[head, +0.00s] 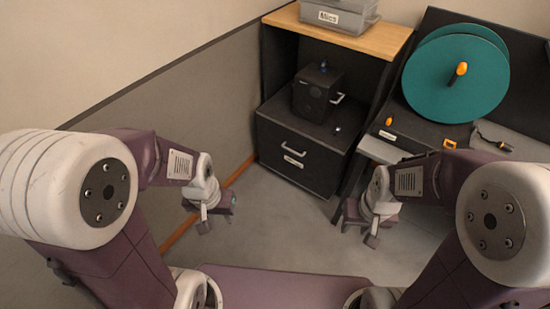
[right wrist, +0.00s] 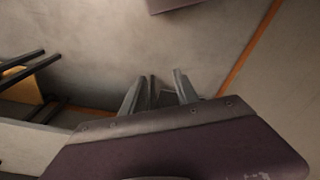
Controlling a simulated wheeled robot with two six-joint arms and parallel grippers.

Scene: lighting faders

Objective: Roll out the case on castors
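The black case (head: 314,179) stands low under the wooden-topped desk in the head view. Its front faces me, with a silver bar handle (head: 297,152) and a white label (head: 293,163). Its castors cannot be made out. My left gripper (head: 217,214) hangs in front of the case and to its left, open, empty and apart from it. My right gripper (head: 360,228) is to the right of the case front, also clear of it. Its fingers stand apart with nothing between them in the right wrist view (right wrist: 157,88).
A small black box (head: 311,97) with a side handle sits on the case. The desk (head: 376,41) carries a grey bin (head: 340,17) labelled "Mics". A teal reel (head: 440,75) stands on the right-hand bench. Bare grey floor (head: 285,222) lies before the case.

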